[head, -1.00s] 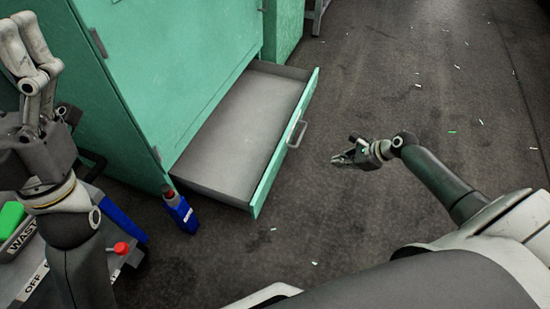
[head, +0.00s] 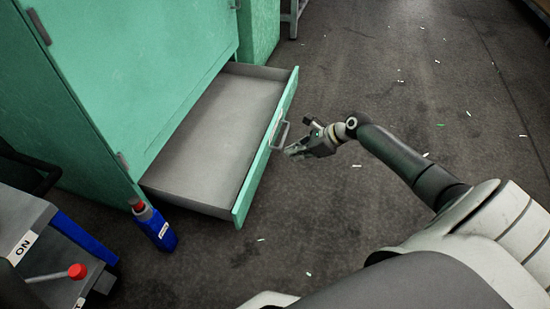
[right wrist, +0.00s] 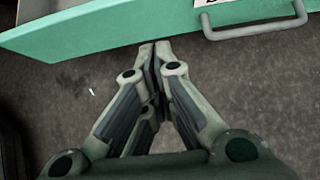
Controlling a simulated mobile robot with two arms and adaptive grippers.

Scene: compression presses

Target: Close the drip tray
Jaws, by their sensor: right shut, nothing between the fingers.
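The drip tray (head: 215,130) is a grey drawer with a green front, pulled out from the base of the green press (head: 130,75). It looks empty. Its front carries a grey handle (head: 279,134), which also shows at the top right of the right wrist view (right wrist: 255,30). My right gripper (head: 288,152) is shut and empty, just outside the tray front, close to the handle. In the right wrist view its closed fingertips (right wrist: 155,45) lie at the lower edge of the green front, left of the handle; contact cannot be told. My left gripper is not in view.
A blue bottle with a red cap (head: 155,225) stands on the floor by the tray's near left corner. A grey cart (head: 45,250) with a red-knobbed lever (head: 77,271) is at the lower left.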

